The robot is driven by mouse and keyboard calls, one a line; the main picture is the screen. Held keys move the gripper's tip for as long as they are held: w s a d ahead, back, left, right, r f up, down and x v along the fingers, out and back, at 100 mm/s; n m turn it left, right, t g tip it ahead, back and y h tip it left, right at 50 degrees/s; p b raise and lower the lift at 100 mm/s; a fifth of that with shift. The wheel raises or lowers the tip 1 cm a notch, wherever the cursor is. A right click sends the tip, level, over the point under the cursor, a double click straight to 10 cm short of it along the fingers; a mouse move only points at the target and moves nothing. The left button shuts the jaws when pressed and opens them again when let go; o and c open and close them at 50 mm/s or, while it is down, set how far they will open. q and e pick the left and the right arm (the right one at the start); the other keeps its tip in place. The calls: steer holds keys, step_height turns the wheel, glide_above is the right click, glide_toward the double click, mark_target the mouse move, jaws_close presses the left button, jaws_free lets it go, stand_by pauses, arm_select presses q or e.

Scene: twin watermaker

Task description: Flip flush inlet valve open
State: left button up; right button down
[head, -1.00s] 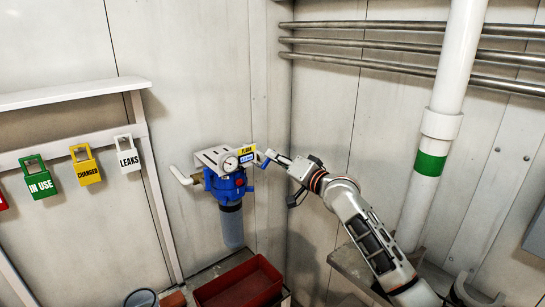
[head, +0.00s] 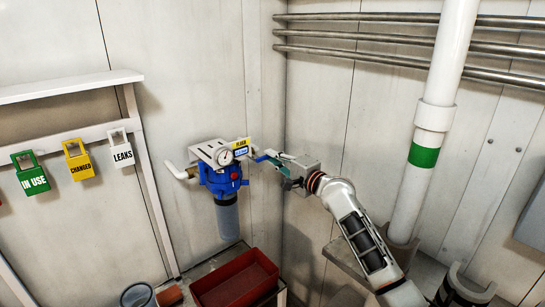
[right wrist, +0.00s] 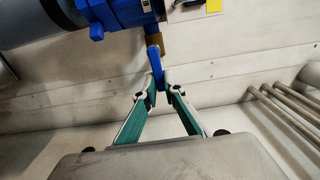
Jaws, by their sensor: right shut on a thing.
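The flush inlet valve shows its blue lever (head: 262,158) at the right of the blue filter housing (head: 222,180). In the right wrist view the lever (right wrist: 156,64) reaches from a brass-coloured fitting (right wrist: 154,42) down between my fingertips. My right gripper (head: 274,158) is at the lever from the right; its green-lined fingers are shut on the lever's end. It also shows in the right wrist view (right wrist: 160,88). The exact finger contact is small in the head view. My left gripper is not in view.
A gauge (head: 226,157) and a yellow label (head: 241,143) sit on the filter bracket. A red bin (head: 236,283) stands below. A white pipe with a green band (head: 424,156) rises at right. Padlock-shaped tags, one green (head: 30,174), hang at left. The wall corner is close behind the gripper.

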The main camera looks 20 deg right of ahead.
steer(key=shift+f, duration=0.1)
stand_by(0.5)
steer(key=c, duration=2.4)
jaws_free()
steer(key=shift+s, duration=0.1)
steer(key=v, duration=1.1)
steer(key=shift+s+d, duration=0.15)
steer(key=shift+s, duration=0.25)
